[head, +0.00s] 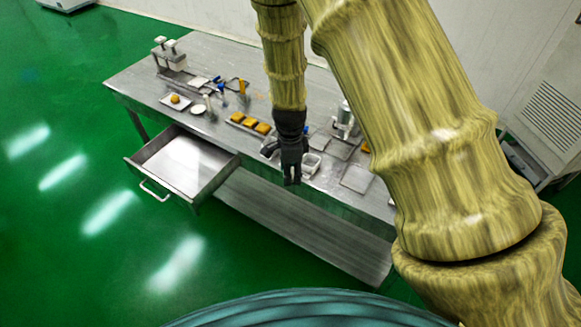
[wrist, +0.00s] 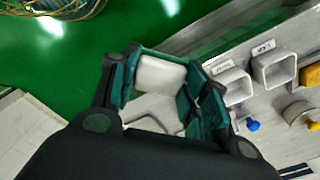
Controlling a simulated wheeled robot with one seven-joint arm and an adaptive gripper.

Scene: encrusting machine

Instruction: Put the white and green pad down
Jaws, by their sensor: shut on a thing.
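The pad (wrist: 160,77) shows as a white block in the wrist view, between the fingers of my gripper (wrist: 161,88). The fingers press on its left and right sides. Its green part cannot be told apart from the dark green finger pads. In the head view my gripper (head: 291,174) points down by the front edge of the steel table (head: 225,85), right of the open drawer. The pad is too small to make out there.
The empty drawer (head: 186,160) juts out from the table front. A tray of orange-brown pieces (head: 249,123) and a white container (head: 311,164) stand near my gripper. Two white square cups (wrist: 233,84) (wrist: 275,68) show in the wrist view. Tools stand further left.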

